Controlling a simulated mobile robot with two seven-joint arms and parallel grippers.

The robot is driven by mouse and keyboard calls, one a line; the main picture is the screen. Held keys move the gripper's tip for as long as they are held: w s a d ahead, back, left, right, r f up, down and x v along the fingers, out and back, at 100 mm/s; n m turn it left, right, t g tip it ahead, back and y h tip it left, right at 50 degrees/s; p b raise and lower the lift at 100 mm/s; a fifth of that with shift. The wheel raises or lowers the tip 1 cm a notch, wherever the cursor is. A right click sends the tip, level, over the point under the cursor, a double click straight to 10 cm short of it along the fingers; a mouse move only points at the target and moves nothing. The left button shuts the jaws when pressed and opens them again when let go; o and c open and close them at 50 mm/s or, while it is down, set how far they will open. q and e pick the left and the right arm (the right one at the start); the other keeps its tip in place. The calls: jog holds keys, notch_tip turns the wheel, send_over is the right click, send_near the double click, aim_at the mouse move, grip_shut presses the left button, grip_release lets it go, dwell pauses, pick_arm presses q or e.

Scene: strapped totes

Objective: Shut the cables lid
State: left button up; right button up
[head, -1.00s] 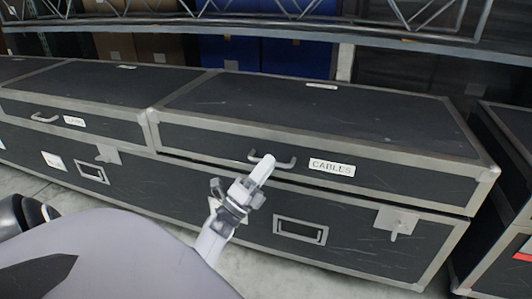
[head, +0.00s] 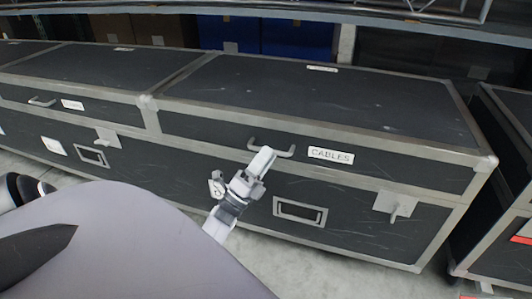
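The cables lid (head: 330,108) is the black, metal-edged top of the long case in the middle of the head view. Its front carries a white CABLES label (head: 331,156) and a grey handle (head: 286,152). The lid lies level and low on the case body (head: 360,229), with only a thin seam showing along the front. My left gripper (head: 262,160) is at the left part of the handle, overlapping it in the picture. I cannot tell whether its fingers touch or grip the handle. My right gripper is not in view.
A similar case with its lid (head: 90,70) adjoins on the left. Another case (head: 506,150) stands to the right across a narrow gap. A metal latch (head: 396,205) hangs on the front right. Shelving with blue boxes (head: 297,36) is behind; concrete floor lies in front.

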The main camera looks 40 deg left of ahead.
pick_arm(q)
jog(key=shift+s+f, duration=0.1)
jog(key=shift+f, duration=0.55)
jog(key=v, duration=0.6)
jog(key=shift+s, duration=0.4)
jog(key=shift+r, duration=0.2)
